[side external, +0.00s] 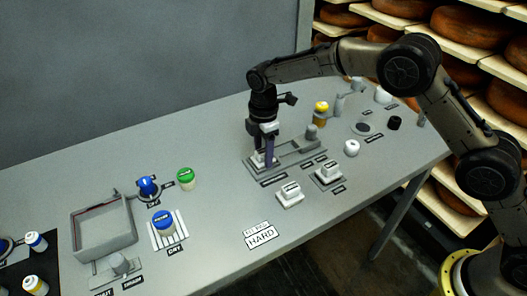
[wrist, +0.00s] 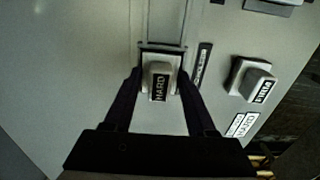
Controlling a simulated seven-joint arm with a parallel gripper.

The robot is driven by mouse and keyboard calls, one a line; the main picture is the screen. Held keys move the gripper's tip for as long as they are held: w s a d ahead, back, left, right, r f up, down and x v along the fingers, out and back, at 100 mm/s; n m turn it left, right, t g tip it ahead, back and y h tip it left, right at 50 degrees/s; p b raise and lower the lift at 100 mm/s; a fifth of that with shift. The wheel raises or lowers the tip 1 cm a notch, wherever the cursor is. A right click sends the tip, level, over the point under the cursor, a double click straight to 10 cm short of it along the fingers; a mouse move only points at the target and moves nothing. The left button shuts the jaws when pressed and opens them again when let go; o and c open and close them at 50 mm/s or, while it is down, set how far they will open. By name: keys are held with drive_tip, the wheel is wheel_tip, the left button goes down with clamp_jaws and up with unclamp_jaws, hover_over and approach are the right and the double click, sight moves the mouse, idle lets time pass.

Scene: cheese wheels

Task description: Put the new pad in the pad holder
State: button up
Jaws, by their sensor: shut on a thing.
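My gripper (side external: 264,162) points down over the left end of a long grey holder (side external: 292,152). It is shut on a light grey pad whose dark label reads HARD; this pad (wrist: 160,80) shows between the fingers in the wrist view. The pad lies within the outline of the holder's near square end (wrist: 162,47); I cannot tell if it is fully seated. A second whitish pad (side external: 290,193) with a label rests on the table in front of the holder, also visible in the wrist view (wrist: 250,80).
Another pad (side external: 328,173) sits on a small grey base to the right. A HARD sign (side external: 261,235) lies in front. A grey open box (side external: 104,228) and blue- and green-capped jars (side external: 186,178) stand left. A white round piece (side external: 351,148) stands right of the holder.

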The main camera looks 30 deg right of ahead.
sight(263, 151)
drive_tip(key=o, duration=1.1)
drive_tip(key=shift+s+f, duration=0.1)
drive_tip(key=shift+f, duration=0.7)
drive_tip(key=shift+o, duration=1.3)
drive_tip(key=shift+s, duration=0.1)
wheel_tip(263, 151, up, 14)
drive_tip(key=shift+w, duration=0.2)
